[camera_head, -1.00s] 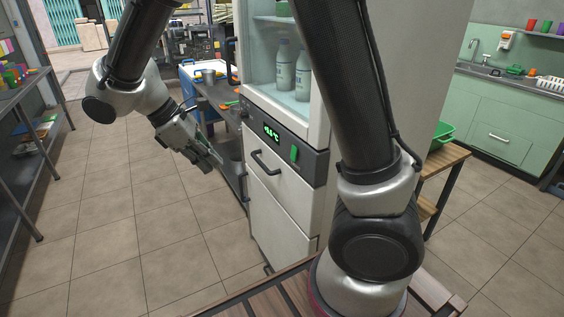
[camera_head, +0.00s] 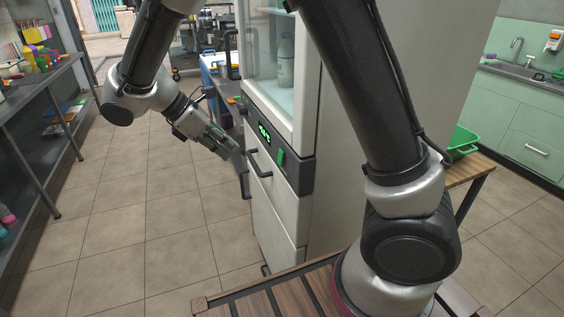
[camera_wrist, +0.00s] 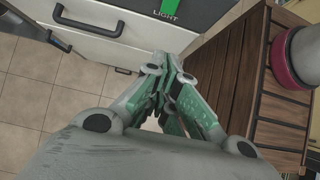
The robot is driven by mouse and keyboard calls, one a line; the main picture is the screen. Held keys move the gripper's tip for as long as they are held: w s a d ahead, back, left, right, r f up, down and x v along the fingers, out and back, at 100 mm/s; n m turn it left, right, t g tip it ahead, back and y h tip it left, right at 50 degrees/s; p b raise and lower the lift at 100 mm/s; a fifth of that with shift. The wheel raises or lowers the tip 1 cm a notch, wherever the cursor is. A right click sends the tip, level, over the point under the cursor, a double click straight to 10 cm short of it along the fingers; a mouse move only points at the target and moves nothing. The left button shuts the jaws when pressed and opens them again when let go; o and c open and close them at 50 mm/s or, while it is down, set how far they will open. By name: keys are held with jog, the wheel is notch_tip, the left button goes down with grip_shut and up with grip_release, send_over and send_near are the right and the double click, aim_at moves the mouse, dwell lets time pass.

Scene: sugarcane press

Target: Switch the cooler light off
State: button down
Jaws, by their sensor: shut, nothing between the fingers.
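The cooler (camera_head: 345,160) is a tall white cabinet with a glass front above a dark control panel (camera_head: 300,172). The panel carries a green digital display (camera_head: 264,132) and a green light switch (camera_head: 281,158). In the wrist view the green switch (camera_wrist: 169,7) shows at the top edge, partly cut off, above the printed word LIGHT. My gripper (camera_head: 238,156) is shut and empty, left of the panel in the head view. In the wrist view my gripper (camera_wrist: 171,58) sits below the switch, apart from it in the picture.
A dark drawer handle (camera_head: 262,162) sits below the panel, close to my gripper in the head view. A slatted wooden surface (camera_wrist: 240,75) lies right in the wrist view. A shelf table (camera_head: 40,85) stands left. Tiled floor lies open between.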

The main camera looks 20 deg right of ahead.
aim_at(281, 158)
jog(key=shift+d, duration=0.2)
jog(key=d+r+x, duration=0.1)
jog(key=d+x, duration=0.1)
jog(key=x, duration=1.1)
jog(key=shift+r, duration=0.4)
jog(key=shift+d, duration=0.1)
